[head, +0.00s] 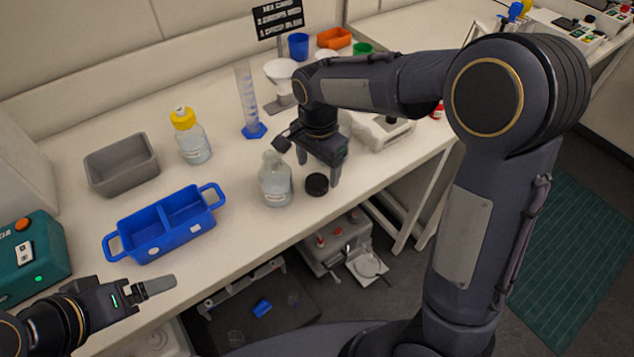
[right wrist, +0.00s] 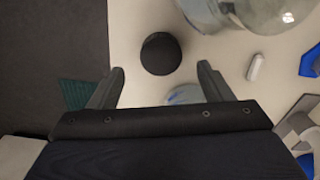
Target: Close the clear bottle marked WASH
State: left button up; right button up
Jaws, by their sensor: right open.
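A clear bottle (head: 276,183) with a pale label stands upright near the front edge of the bench, its neck open. The label is too small to read. A round black cap (head: 317,185) lies on the bench just right of the bottle. It also shows in the right wrist view (right wrist: 161,53). My right gripper (head: 318,170) points down above the cap, open and empty. In the right wrist view its fingertips (right wrist: 161,72) are on either side of the cap's near edge. My left gripper (head: 155,287) is low at the left, away from the bottle; its jaw opening is unclear.
A yellow-capped bottle (head: 192,138) stands behind left, with a grey bin (head: 122,165) and blue two-part tray (head: 160,238) further left. A measuring cylinder (head: 247,100) and a funnel on a stand (head: 281,75) stand behind. A white device (head: 378,130) is right of my gripper.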

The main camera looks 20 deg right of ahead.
aim_at(317, 181)
notch_tip(317, 181, down, 4)
jog(key=shift+f, duration=0.25)
jog(key=shift+a, duration=0.1)
jog(key=c, duration=1)
